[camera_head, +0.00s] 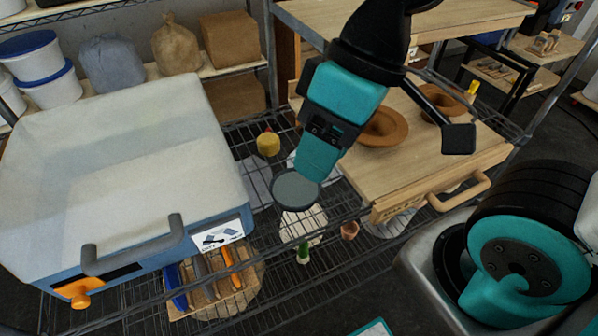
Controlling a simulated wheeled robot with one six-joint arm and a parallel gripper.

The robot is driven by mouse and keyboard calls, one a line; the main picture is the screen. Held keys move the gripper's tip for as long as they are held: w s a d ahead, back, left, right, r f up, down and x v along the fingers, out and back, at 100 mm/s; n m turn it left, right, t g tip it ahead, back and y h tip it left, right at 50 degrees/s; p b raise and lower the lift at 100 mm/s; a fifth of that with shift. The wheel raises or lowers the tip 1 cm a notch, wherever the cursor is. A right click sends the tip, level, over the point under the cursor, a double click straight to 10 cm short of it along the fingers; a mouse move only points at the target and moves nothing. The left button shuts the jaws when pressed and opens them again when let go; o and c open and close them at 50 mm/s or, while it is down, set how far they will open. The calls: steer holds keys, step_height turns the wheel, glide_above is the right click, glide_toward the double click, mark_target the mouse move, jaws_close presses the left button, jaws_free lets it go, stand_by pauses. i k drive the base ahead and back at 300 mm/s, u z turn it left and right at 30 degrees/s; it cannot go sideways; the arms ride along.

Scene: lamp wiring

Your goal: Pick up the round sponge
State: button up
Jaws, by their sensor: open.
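The likeliest round sponge is a small yellow, rounded thing (268,145) with a red-orange top, at the back of the wire rack left of my arm. My teal and black arm reaches down from the top, and my gripper (316,160) is at its lower end, to the right of and nearer than the yellow thing. The gripper is open and apart from the yellow thing. A grey disc (296,191) shows at the gripper's tip; I cannot tell whether they touch. The space between the fingertips is hard to make out.
A large pale box (120,135) with a grey handle fills the left. A wooden board (365,182) with brown bowls (384,128) stands right. Tools (230,268), a small terracotta pot (349,230) and a green-topped item (303,252) are lower on the rack. Bare wire mesh lies between.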

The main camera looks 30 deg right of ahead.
mark_target(268, 143)
steer(key=z, duration=1.45)
steer(key=k, duration=1.05)
steer(key=u, duration=1.45)
steer(key=i, duration=1)
steer(key=z, duration=0.05)
